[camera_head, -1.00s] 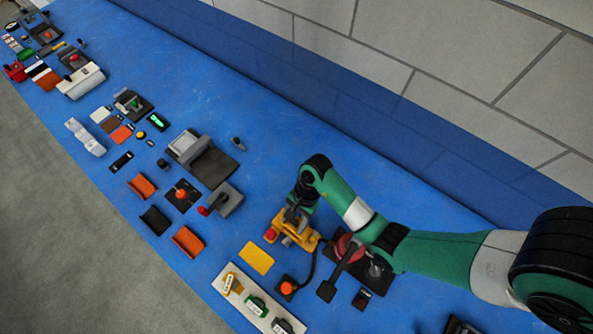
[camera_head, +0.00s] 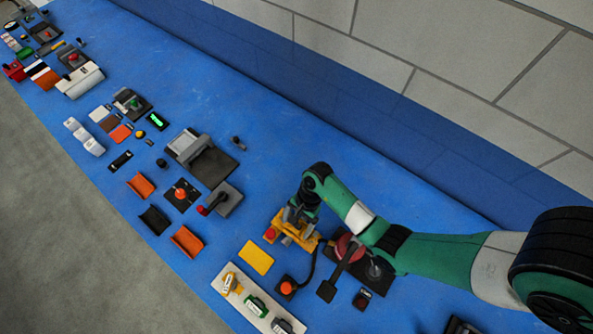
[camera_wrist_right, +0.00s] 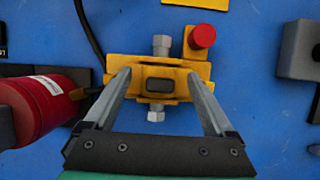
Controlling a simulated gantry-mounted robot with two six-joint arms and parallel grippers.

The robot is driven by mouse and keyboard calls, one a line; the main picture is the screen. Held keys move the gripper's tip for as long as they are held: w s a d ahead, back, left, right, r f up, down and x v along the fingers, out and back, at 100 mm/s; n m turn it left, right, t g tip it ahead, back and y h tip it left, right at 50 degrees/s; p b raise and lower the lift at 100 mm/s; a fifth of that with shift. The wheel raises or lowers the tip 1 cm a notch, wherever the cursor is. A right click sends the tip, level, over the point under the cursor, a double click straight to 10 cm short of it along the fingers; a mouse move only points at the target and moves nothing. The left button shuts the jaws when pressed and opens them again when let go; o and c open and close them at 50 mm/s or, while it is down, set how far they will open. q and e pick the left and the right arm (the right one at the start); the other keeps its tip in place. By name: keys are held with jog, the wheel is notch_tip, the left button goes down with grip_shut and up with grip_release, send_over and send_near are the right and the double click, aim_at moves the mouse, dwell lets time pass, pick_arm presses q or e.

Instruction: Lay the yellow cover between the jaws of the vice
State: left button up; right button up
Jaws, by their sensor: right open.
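A flat yellow plate (camera_head: 256,258), which looks like the yellow cover, lies on the blue bench in the head view. Its edge shows at the top of the right wrist view (camera_wrist_right: 195,4). Beside it stands a yellow fixture (camera_head: 306,241) with a red button and a black cable; I take it for the vice, but its jaws are not clear. In the right wrist view the fixture (camera_wrist_right: 158,63) has a dark slot and grey bolts. My right gripper (camera_wrist_right: 160,78) is open above the fixture, its fingers toward either end of the yellow block. My left gripper is not in view.
A red cylinder (camera_wrist_right: 40,108) is close to the left finger in the wrist view. A white strip with several small items (camera_head: 240,300) and an orange-button box (camera_head: 287,286) lie near the plate. Bare blue bench (camera_head: 300,140) lies behind, toward the wall.

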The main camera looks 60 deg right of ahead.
jog(key=shift+f+b, duration=0.15)
jog(key=shift+b, duration=0.2)
jog(key=p+v, duration=0.5)
jog(key=v, duration=0.7)
jog(key=shift+w+a, duration=0.25)
jog(key=shift+w, duration=0.1)
